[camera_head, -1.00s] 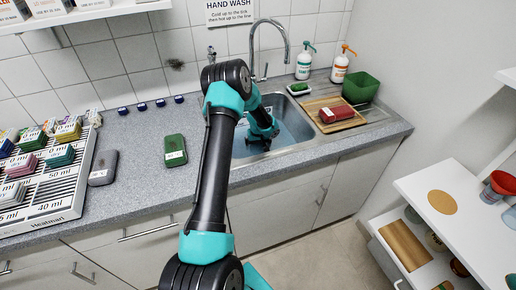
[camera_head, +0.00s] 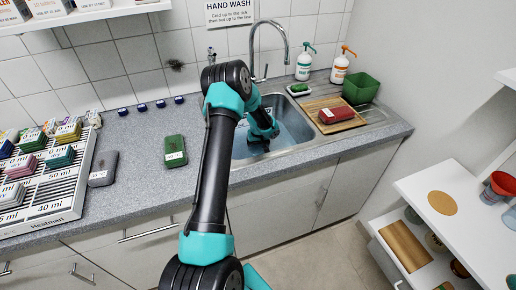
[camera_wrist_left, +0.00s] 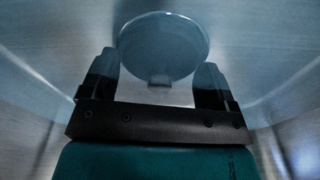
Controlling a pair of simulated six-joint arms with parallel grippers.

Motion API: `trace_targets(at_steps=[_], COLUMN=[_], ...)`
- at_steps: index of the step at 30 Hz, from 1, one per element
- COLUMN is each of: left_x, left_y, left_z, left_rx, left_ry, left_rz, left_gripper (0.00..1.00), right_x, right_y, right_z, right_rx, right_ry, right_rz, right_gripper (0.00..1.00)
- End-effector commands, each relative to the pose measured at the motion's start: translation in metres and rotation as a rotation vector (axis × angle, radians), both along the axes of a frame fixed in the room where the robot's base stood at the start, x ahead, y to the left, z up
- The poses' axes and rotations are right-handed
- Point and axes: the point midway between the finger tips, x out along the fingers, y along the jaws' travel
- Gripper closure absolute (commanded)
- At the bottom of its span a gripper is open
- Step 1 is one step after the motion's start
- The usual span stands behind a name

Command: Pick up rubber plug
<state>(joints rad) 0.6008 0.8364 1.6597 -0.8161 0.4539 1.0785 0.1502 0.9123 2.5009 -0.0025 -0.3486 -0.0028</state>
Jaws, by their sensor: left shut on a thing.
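My left gripper (camera_head: 262,137) reaches down into the sink basin (camera_head: 294,127). In the left wrist view, a round grey-blue disc with a small tab, which looks like the rubber plug (camera_wrist_left: 163,42), sits at the fingertips of my left gripper (camera_wrist_left: 157,68). The jaws are shut on it, with the fingers at either side of its lower part. In the head view the plug is hidden by my gripper and the basin. My right gripper is in neither view.
The tap (camera_head: 270,45) arches over the basin's back edge. A wooden board (camera_head: 325,125) with a red block (camera_head: 337,114) lies right of the basin, near a green container (camera_head: 361,88). A green block (camera_head: 175,151) lies on the counter to the left.

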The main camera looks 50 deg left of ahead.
Motion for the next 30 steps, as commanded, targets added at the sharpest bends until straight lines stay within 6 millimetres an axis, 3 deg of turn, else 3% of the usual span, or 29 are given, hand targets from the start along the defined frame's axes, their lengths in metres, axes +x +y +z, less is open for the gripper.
trace_targets(at_steps=[8, 21, 30], left_x=[0.001, 0.001, 0.0], left_y=[0.0, 0.001, 0.0], left_z=[0.014, 0.087, 0.101], left_rx=[0.001, 0.002, 0.001], left_ry=[-0.002, -0.003, 0.0], left_rz=[0.0, 0.001, 0.0], left_gripper=[0.42, 0.43, 0.43], right_x=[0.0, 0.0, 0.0], right_y=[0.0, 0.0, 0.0], right_z=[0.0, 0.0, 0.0], right_rx=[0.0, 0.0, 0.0], right_ry=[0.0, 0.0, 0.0], right_rz=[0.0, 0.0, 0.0], right_gripper=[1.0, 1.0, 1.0])
